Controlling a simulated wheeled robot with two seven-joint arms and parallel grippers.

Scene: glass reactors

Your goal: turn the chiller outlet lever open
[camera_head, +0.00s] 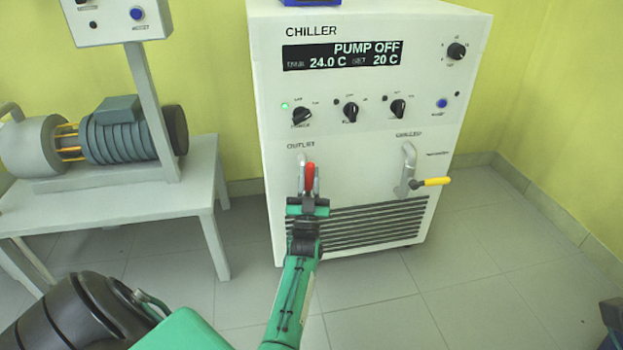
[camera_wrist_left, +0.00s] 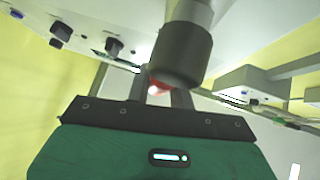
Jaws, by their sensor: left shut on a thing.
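The chiller (camera_head: 365,130) is a white cabinet with a display reading PUMP OFF, 24.0 C and 20 C. Its red outlet lever (camera_head: 310,176) is on the front, below the OUTLET label. My left gripper (camera_head: 309,190) is shut on the red lever, with the fingers on either side of it. In the left wrist view a bit of red (camera_wrist_left: 158,88) shows between the fingers; most of the lever is hidden by them and by a dark cylindrical part (camera_wrist_left: 180,55). My right gripper is not in view.
A yellow lever (camera_head: 432,182) on a second pipe is to the right on the chiller front. Several knobs (camera_head: 350,112) sit above the outlet. A grey bench (camera_head: 130,205) with a motor pump (camera_head: 125,135) stands at left.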

